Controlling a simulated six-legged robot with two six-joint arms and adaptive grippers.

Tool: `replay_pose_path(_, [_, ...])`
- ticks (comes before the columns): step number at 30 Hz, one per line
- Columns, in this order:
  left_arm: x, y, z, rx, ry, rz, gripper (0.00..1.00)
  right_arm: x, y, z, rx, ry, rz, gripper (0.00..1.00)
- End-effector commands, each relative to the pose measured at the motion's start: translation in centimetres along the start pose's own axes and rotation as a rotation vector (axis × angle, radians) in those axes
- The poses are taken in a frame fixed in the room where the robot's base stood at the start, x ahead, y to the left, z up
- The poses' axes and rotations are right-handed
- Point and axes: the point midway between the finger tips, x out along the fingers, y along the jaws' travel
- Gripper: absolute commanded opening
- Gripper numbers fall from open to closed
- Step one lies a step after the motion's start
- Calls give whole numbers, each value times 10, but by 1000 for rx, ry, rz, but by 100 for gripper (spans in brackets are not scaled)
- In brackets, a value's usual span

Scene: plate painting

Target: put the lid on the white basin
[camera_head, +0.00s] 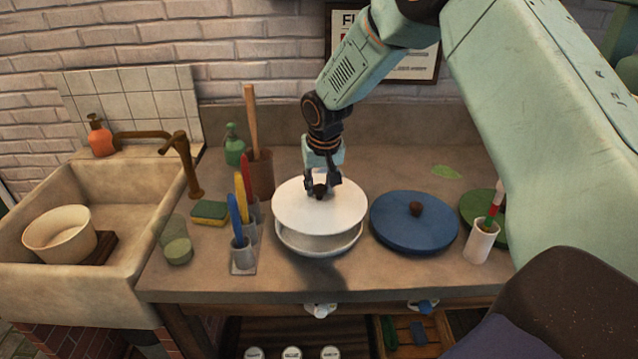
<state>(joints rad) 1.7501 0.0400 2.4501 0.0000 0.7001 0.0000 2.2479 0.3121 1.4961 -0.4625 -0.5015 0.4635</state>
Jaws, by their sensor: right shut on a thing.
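The white lid (300,215) is a round disc with a dark knob. My right gripper (321,188) is shut on the lid's knob and holds the lid above the white basin (326,246). The basin stands on the counter, and its front rim and part of its inside show below the lid. A gap shows between the lid and the basin's front rim; the back of the basin is hidden. The lid sits slightly left of and behind the basin in the picture. My left gripper is not in view.
A blue lid (398,222) with a brown knob lies close to the right. A white cup (480,243) with a brush stands beyond it. Cups with coloured tools (241,254) stand close to the left. A sink (130,190) holding a cream bowl (62,236) is at the far left.

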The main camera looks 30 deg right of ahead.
Motion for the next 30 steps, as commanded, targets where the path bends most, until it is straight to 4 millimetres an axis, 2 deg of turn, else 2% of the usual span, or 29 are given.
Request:
replay_pose_path(1, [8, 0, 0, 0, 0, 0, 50, 8, 0, 2, 0, 2, 0, 0])
replay_pose_path(8, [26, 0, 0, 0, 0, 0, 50, 26, -1, 8, 0, 2, -1, 0])
replay_pose_path(16, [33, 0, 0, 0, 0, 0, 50, 45, -1, 14, 0, 1, 0, 0])
replay_pose_path(30, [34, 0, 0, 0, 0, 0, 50, 49, -1, 15, 0, 2, 0, 0])
